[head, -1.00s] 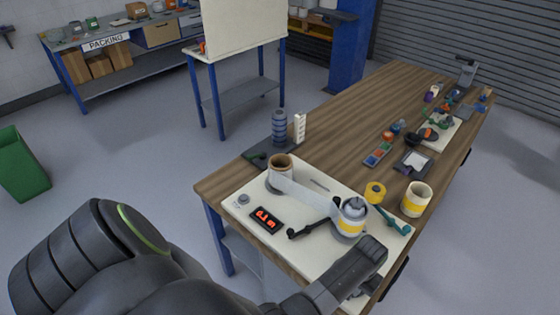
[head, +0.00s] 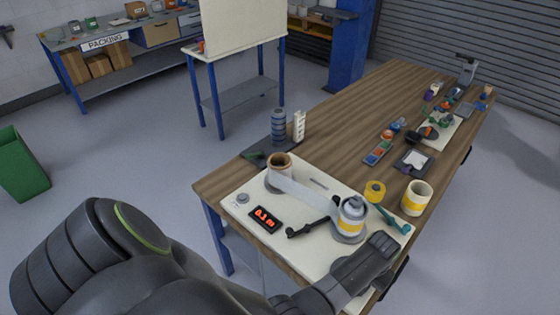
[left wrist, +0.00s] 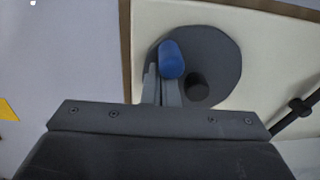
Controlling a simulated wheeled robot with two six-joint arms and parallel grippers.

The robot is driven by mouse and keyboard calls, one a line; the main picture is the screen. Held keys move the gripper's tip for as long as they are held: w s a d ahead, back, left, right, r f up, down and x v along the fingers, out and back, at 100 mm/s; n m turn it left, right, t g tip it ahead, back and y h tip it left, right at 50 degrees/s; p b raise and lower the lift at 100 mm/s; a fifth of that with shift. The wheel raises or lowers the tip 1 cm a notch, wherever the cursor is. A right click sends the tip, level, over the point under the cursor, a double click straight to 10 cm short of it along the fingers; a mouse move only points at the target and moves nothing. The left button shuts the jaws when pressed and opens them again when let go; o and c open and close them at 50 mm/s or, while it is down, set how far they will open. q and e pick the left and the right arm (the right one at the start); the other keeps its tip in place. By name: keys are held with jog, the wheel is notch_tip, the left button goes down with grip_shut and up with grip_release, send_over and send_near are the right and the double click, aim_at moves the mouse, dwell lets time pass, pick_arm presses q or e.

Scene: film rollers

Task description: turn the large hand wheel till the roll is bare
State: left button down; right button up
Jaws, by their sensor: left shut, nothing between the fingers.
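The large hand wheel (left wrist: 222,60) is a dark disc with a blue knob (left wrist: 172,60) and a dark hub in the left wrist view. In the head view the wheel (head: 346,268) is mostly hidden by my arm at the board's front. My left gripper (left wrist: 160,82) is shut and empty, its fingers close beside the blue knob; I cannot tell whether they touch. The roll with a brown core (head: 279,167) stands at the board's far left. A pale film band (head: 305,194) runs from it to a grey-topped spool (head: 351,216) with a yellow band. My right gripper is out of view.
The cream board (head: 290,248) carries a red-digit display (head: 265,219) and a black crank (head: 310,229). A yellow tape roll (head: 375,191), a teal-handled tool (head: 395,221) and a yellow-banded roll (head: 416,198) lie to the right. The wooden table's (head: 335,135) middle is mostly clear.

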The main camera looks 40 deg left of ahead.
pick_arm(q)
jog(key=shift+w+d+f+b, duration=0.1)
jog(key=shift+w+d+b, duration=0.25)
jog(key=shift+d, duration=0.25)
jog(key=shift+w+d+b, duration=0.25)
jog(key=shift+d+b, duration=0.1)
jog(key=shift+d, duration=0.25)
jog(key=shift+w+d, duration=0.1)
jog(key=shift+w, duration=0.05)
jog(key=shift+w+d+f+b, duration=0.15)
jog(key=shift+w+d+b, duration=0.1)
jog(key=shift+w+b, duration=0.3)
jog(key=shift+w+d, duration=0.25)
jog(key=shift+w, duration=0.1)
